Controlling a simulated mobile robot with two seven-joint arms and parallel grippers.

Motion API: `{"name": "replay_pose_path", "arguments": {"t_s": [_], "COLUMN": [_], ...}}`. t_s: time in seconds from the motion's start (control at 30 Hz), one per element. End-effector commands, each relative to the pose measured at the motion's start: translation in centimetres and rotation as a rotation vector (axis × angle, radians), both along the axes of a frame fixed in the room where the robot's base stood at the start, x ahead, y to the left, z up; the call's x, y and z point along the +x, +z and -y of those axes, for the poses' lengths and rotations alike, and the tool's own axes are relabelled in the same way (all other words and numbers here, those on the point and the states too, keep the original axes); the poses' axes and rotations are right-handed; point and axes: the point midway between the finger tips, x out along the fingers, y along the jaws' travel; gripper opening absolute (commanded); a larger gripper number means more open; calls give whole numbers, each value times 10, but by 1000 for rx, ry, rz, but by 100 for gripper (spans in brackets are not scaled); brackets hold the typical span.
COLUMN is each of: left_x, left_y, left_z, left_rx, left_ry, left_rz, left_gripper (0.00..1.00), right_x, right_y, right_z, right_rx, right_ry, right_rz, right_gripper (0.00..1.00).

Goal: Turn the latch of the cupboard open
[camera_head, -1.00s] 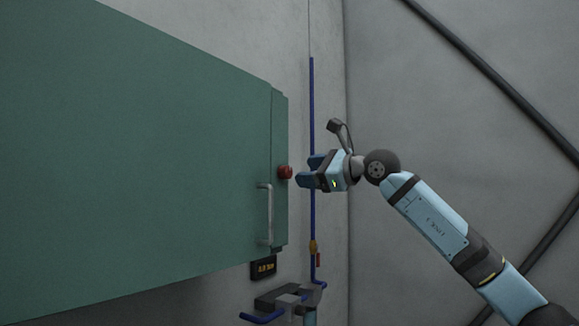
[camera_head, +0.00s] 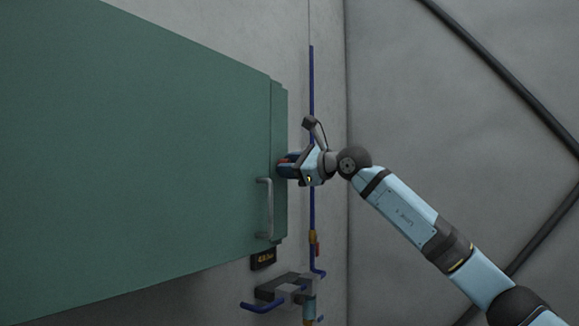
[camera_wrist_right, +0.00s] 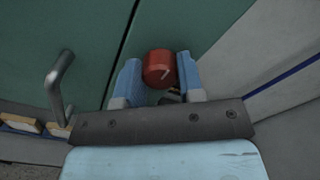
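The green cupboard (camera_head: 150,150) fills the left of the head view. Its latch is a round red knob (camera_wrist_right: 160,69) with a pale mark on its face, on the narrow strip beside the door seam. In the head view the knob (camera_head: 283,159) is mostly hidden by my right gripper (camera_head: 285,165). In the right wrist view my right gripper (camera_wrist_right: 162,84) is open, with one blue finger on each side of the knob. I cannot tell whether the fingers touch it. My left gripper is not in view.
A grey bar handle (camera_head: 265,208) stands out from the cupboard door, left of and below the knob. A blue vertical pipe (camera_head: 312,110) runs along the wall behind my right gripper. A grey and blue bracket (camera_head: 285,288) sits low beside the cupboard.

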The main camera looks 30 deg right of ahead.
Motion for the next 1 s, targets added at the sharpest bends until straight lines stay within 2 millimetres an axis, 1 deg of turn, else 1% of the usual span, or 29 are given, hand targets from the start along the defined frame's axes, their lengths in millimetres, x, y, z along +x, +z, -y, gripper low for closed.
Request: {"name": "replay_pose_path", "arguments": {"t_s": [0.27, 0.47, 0.7, 1.0], "left_x": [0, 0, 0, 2], "left_y": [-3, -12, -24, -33], "left_z": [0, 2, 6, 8], "left_rx": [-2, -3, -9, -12], "left_ry": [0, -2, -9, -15], "left_rz": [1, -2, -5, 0], "left_gripper": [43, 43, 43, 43], "right_x": [0, 0, 0, 0], "right_y": [-1, -2, -2, -1], "right_z": [0, 0, 0, 0], "right_rx": [30, 123, 311, 575], "right_ry": [0, 1, 1, 2], "right_rz": [-13, -50, -127, -237], "right_gripper": [12, 12, 12, 12]}}
